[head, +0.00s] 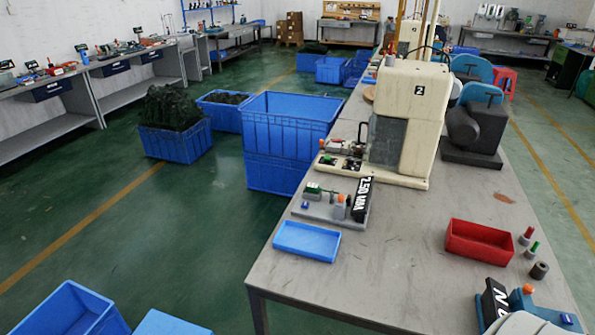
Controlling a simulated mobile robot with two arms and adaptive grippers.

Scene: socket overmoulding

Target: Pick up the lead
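I cannot make out a single lead with certainty. A dark, tangled heap (172,106) that may be cables fills a blue crate (178,148) on the floor at the left. A small fixture (322,207) with green and orange parts stands on the long grey table (385,265), beside a black sign reading 2.50 MM (361,199). The cream machine (408,105) marked 2 stands behind it, with small parts on its base. Neither of my grippers shows in the head view.
A shallow blue tray (306,241) lies at the table's left edge, and a red bin (479,242) at the right. Small red- and green-topped pieces stand beside the bin. Stacked blue crates (288,125) stand close to the table's left side. The table's front middle is clear.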

